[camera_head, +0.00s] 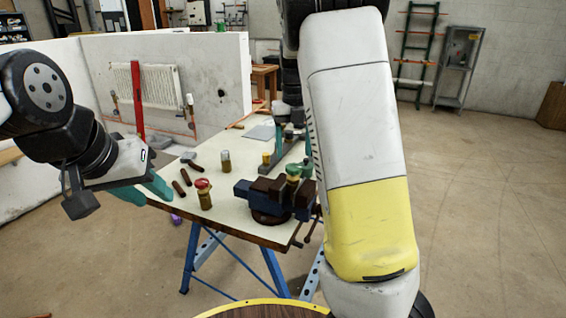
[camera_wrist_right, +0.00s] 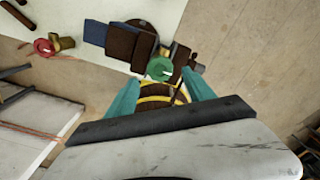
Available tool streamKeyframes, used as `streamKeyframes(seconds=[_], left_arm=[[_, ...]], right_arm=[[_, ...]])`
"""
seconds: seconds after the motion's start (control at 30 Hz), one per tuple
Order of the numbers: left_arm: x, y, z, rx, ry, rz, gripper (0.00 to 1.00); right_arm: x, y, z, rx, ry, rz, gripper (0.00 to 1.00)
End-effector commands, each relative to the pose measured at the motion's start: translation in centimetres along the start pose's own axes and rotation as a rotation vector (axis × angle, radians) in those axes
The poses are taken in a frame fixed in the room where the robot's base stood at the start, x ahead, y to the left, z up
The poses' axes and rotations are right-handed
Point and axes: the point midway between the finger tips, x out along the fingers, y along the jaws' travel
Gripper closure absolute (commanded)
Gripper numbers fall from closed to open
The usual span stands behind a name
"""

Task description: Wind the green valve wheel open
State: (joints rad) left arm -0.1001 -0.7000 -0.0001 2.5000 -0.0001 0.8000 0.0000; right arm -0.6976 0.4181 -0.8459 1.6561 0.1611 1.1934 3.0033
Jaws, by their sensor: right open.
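The green valve wheel (camera_head: 293,171) sits on top of a valve clamped in the blue and brown vise (camera_head: 270,197), at the bench's near right corner. In the right wrist view the wheel (camera_wrist_right: 160,68) is a green ring just beyond and between my right fingertips. My right gripper (camera_head: 292,152) is open above the wheel, its teal fingers (camera_wrist_right: 160,92) apart and holding nothing. I cannot tell whether they touch the wheel. My forearm hides part of the bench's right side. My left gripper (camera_head: 157,199) is open and empty at the bench's left edge.
A red-wheeled valve (camera_head: 203,193), a brass fitting (camera_head: 226,161), a yellow-topped piece (camera_head: 266,159) and dark rods (camera_head: 182,184) lie or stand on the bench (camera_head: 232,218). A radiator (camera_head: 157,86) hangs on the low wall behind. The floor to the right is open.

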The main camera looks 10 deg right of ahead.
Motion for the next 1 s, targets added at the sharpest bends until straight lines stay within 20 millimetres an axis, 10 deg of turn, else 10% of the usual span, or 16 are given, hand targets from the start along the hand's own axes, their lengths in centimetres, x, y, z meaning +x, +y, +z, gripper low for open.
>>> streamKeyframes(seconds=[1.0], left_arm=[[0.0, 0.0, 0.0, 0.000, 0.000, 0.000, 0.64]], right_arm=[[4.1, 0.0, 0.1, 0.032, -0.005, 0.000, 0.38]])
